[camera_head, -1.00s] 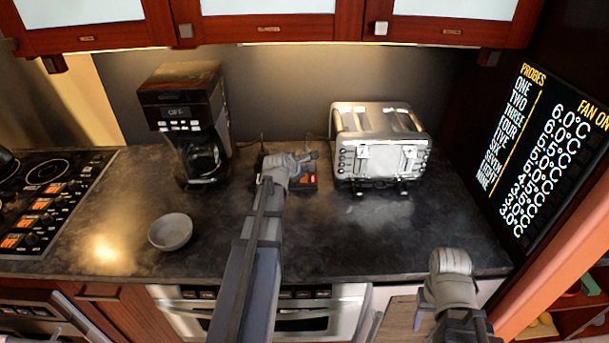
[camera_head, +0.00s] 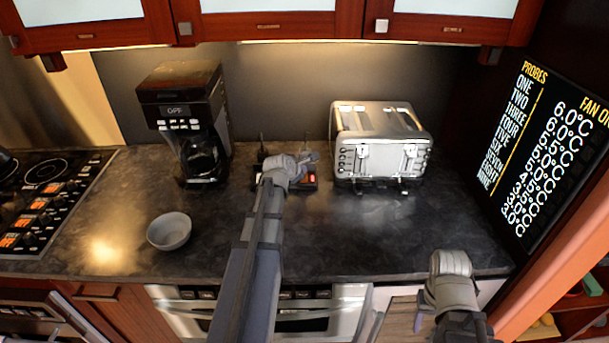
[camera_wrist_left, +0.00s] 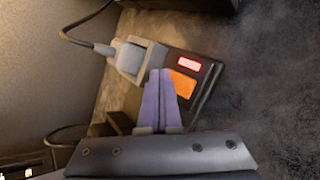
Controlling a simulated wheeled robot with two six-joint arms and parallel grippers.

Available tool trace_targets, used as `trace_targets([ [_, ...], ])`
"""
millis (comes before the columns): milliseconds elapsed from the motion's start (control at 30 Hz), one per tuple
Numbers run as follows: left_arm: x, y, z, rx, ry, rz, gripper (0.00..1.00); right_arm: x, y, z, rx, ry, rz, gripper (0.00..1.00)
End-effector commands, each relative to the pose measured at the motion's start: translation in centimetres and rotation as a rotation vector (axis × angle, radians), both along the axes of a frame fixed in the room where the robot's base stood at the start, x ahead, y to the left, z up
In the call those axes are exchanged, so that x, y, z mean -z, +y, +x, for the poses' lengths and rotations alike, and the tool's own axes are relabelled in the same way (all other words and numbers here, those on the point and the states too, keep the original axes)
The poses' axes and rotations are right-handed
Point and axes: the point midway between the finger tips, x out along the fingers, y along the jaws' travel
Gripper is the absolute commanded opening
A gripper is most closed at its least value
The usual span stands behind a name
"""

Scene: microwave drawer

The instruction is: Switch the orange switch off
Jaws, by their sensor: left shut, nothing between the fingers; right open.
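The orange switch (camera_wrist_left: 184,84) is on a dark power strip (camera_wrist_left: 205,95) on the counter, beside a lit red switch (camera_wrist_left: 189,64). In the head view the strip (camera_head: 326,184) lies between the coffee maker and the toaster, mostly hidden by my left arm, with the red light (camera_head: 312,178) showing. My left gripper (camera_head: 310,157) is over the strip. In the left wrist view its fingers (camera_wrist_left: 160,74) are shut and empty, with the tips just left of the orange switch; I cannot tell whether they touch it. My right gripper (camera_head: 451,264) is open and empty at the counter's front edge.
A grey plug (camera_wrist_left: 131,57) with a cable sits at one end of the strip. A coffee maker (camera_head: 180,95) stands left and a toaster (camera_head: 375,125) right. A bowl (camera_head: 169,231) is at front left. The counter (camera_head: 380,235) before the toaster is clear.

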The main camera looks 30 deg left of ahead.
Motion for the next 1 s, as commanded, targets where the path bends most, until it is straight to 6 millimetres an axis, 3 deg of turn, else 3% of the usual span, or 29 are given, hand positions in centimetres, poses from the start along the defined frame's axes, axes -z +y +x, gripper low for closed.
trace_targets([
  [600,0.3,0.0,0.0,0.000,0.000,0.000,0.00,0.3,0.0,0.0,0.000,0.000,0.000,0.50],
  [1000,-1.2,-0.1,-0.1,0.000,0.000,0.000,0.00,-1.2,0.0,0.0,0.000,0.000,0.000,0.50],
])
